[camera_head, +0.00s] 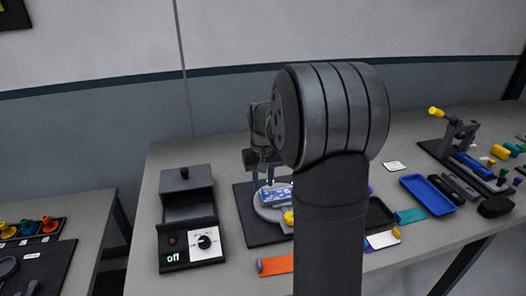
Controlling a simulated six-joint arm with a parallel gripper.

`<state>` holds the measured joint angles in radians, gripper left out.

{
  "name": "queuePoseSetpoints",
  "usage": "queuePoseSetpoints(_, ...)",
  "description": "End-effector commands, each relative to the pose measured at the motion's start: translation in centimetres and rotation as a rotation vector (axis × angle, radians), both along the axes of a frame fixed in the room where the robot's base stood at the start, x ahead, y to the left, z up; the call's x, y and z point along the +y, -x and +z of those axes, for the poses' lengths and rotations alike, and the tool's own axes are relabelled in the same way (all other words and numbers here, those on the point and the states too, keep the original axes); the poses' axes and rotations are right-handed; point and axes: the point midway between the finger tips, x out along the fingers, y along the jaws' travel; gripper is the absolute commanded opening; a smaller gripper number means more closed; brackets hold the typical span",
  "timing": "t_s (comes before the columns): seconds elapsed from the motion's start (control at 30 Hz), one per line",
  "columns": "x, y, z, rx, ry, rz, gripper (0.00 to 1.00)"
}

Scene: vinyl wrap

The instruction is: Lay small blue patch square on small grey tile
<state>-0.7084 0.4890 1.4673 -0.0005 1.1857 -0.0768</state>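My gripper (263,183) points down over a round light-grey plate (268,213) on a dark mat. Its two fingers look apart, with nothing clear between them. A blue and white piece (274,197) lies on the plate just below and to the right of the fingertips; it may be the blue patch. Whether the fingers touch it cannot be told. I cannot make out a small grey tile; my own arm hides the right part of the plate and mat.
A heater-like box (188,190) with a dial and an "off" display stands left of the mat. An orange strip (275,265) lies in front. A blue tray (428,193), a teal piece (410,216) and a white card (395,166) lie to the right. A stand (458,140) stands far right.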

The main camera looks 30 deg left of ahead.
Motion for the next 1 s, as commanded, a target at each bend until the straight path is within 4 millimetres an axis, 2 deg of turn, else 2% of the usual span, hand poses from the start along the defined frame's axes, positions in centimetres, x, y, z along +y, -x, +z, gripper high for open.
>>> queuePoseSetpoints(0.03,0.1,-0.1,1.4,-0.004,-0.004,0.0,0.29)
queuePoseSetpoints(0.3,0.0,0.0,8.1,-0.004,-0.004,0.0,0.29)
queuePoseSetpoints(0.5,0.0,0.0,11.8,-0.002,-0.002,0.0,0.29)
queuePoseSetpoints(0.7,0.0,0.0,13.5,-0.001,-0.001,0.0,0.29)
queuePoseSetpoints(1.0,0.0,0.0,13.7,0.0,0.0,0.0,0.29)
